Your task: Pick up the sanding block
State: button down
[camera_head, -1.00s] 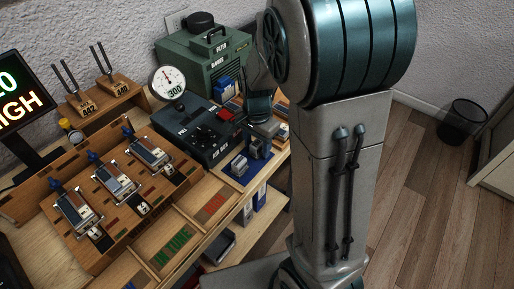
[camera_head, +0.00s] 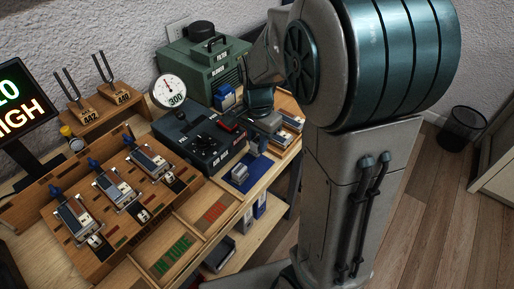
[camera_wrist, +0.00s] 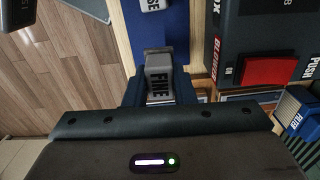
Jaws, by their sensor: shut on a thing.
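The grey sanding block (camera_wrist: 158,80) marked "FINE" is between my gripper's jaws in the wrist view. My gripper (camera_wrist: 158,92) is shut on it. In the head view, the held grey block (camera_head: 268,122) appears raised above the blue mat (camera_head: 260,164), under my gripper (camera_head: 262,112), which my arm partly covers. A second grey block (camera_head: 239,174) rests on the mat; in the wrist view this other block (camera_wrist: 153,4) is cut off at the top edge, with only "SE" readable.
A dark blower box (camera_head: 200,140) with a red button and a gauge stands left of the mat. A green filter blower unit (camera_head: 205,68) is behind. A wooden tray (camera_head: 288,140) with blue-and-white items lies beside my gripper. The work board (camera_head: 110,200) is at left.

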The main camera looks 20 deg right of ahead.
jog(key=s+d+r, duration=0.3)
jog(key=d+r, duration=0.3)
jog(key=d, duration=0.5)
jog(key=shift+r, duration=0.3)
jog(key=c, duration=2.1)
grip_release()
jog(key=shift+s, duration=0.1)
